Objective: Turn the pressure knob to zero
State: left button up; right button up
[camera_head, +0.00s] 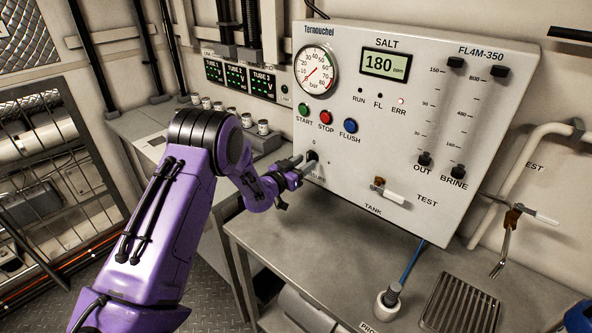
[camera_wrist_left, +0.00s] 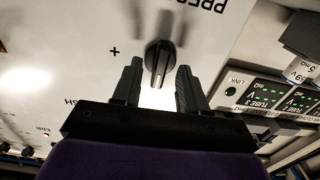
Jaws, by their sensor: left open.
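The black pressure knob (camera_head: 312,156) sits low on the left side of the white panel (camera_head: 420,130), below the coloured buttons. In the left wrist view the knob (camera_wrist_left: 158,60) shows close up, with part of its "PRES..." label and a plus mark beside it. My left gripper (camera_head: 298,168) is at the panel in front of the knob. Its open fingers (camera_wrist_left: 160,72) stand on either side of the knob's near end, with gaps visible. I cannot tell how deep the fingers reach. The pressure gauge (camera_head: 316,70) has a red needle. My right gripper is not in view.
Green START (camera_head: 304,109), red STOP (camera_head: 326,117) and blue FLUSH (camera_head: 350,125) buttons sit above the knob. A tank valve (camera_head: 388,192) juts out to its right.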

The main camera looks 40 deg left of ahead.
pick_arm(q)
jog(key=s+b, duration=0.2)
jog(key=s, duration=0.7)
jog(key=shift+a, duration=0.4)
jog(key=shift+f, duration=0.1)
